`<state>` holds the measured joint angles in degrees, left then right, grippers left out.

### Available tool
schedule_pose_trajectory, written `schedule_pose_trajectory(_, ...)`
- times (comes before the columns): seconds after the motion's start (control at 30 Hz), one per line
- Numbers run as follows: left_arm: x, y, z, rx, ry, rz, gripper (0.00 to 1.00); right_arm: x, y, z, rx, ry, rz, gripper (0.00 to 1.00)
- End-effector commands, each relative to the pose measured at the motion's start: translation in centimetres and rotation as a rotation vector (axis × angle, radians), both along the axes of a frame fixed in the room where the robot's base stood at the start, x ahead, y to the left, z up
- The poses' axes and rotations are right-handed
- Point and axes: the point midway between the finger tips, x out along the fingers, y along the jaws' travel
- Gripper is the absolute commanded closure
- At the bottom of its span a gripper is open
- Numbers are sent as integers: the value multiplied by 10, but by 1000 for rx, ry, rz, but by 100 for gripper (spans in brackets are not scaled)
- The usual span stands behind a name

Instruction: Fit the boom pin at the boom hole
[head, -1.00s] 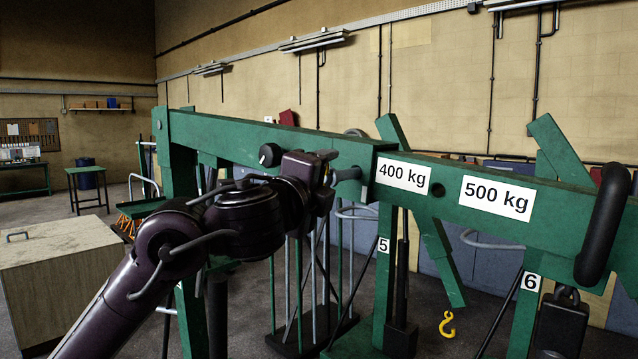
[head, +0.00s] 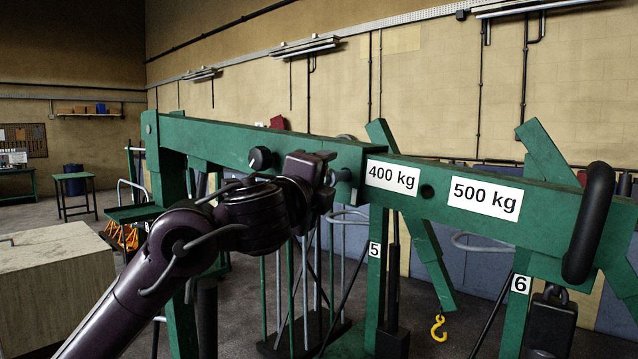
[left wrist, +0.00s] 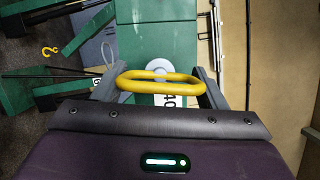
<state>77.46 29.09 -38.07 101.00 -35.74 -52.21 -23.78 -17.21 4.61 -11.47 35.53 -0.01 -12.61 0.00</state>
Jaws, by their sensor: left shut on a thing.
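A dark round boom hole (head: 427,191) lies between the labels. My left gripper (head: 328,172) is in front of the boom, left of the 400 kg label. I cannot tell whether the pin's tip is in a hole. My right gripper is out of view.
A dark round knob (head: 260,158) sticks out of the boom left of my gripper. A black loop (head: 590,222) hangs at the boom's right end. A yellow hook (head: 438,328) hangs below. A wooden-topped cabinet (head: 50,265) stands at the left.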

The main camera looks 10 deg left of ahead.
Motion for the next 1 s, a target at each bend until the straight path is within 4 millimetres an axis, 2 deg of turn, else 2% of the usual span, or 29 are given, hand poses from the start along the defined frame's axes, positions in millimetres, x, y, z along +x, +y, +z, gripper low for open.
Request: schedule_pose_trajectory(1.0, 20, -15, 2, -4, -3, -2, 68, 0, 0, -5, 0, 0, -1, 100)
